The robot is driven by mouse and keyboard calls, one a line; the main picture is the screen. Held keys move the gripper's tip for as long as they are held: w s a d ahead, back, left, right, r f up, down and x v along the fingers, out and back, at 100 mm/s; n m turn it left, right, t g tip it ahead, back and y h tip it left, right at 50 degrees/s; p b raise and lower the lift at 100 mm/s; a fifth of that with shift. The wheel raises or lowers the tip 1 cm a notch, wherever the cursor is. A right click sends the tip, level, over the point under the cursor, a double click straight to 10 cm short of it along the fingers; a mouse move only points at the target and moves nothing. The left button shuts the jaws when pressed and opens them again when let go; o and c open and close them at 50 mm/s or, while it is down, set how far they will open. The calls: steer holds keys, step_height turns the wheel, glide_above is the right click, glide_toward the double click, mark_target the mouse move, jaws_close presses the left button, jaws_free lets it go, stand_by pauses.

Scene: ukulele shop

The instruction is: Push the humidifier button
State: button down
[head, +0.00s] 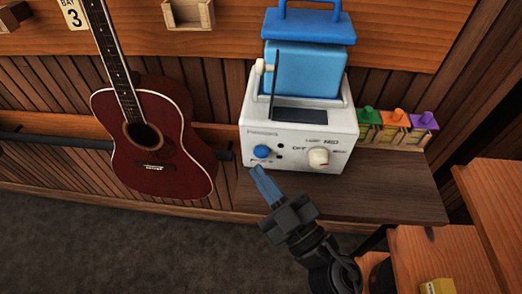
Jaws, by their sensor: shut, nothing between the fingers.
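The humidifier (298,118) is a white box with a blue tank (303,68) and blue handle on top. It stands on a wooden shelf. Its front panel has a round blue button (262,151) at the left and a cream dial (318,157) with printed settings at the right. Two small dark dots sit between them. My gripper (254,169) is shut and empty, with blue fingers. Its tips point up and left, just below the blue button in the picture. I cannot tell whether the tips touch the panel.
A dark red guitar (178,160) hangs left of the humidifier. Small green, orange and purple-topped items (396,123) stand right of it on the shelf (390,190). Wooden steps (440,258) are at the lower right. The carpet at the lower left is clear.

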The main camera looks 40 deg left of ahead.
steer(key=shift+s+d+p, duration=0.3)
steer(key=shift+s+d, duration=0.15)
steer(key=shift+s, duration=0.3)
steer(key=shift+s+d+p, duration=0.3)
steer(key=shift+s+d, duration=0.15)
steer(key=shift+s, duration=0.25)
steer(key=shift+s+d+p, duration=0.3)
steer(key=shift+s+d, duration=0.15)
steer(key=shift+s, duration=0.3)
steer(key=s+d+m+t+h, duration=0.4)
steer(key=d+m+t+h, duration=0.15)
steer(key=d, duration=0.65)
steer(key=s+d+m+t+h, duration=0.3)
steer(key=d+m+t+h, duration=0.3)
steer(key=d, duration=0.6)
steer(key=s+d+r+m+g+h, duration=0.1)
steer(key=s+d+r+m+h, duration=0.1)
steer(key=s+d+m+h, duration=0.2)
steer(key=s+d+r+m+g+h, duration=0.1)
steer(key=s+d+m+h, duration=0.3)
steer(key=s+d, duration=0.4)
steer(key=shift+s+d+r+m+h, duration=0.35)
steer(key=shift+d+r+h, duration=0.1)
steer(key=shift+r, duration=0.4)
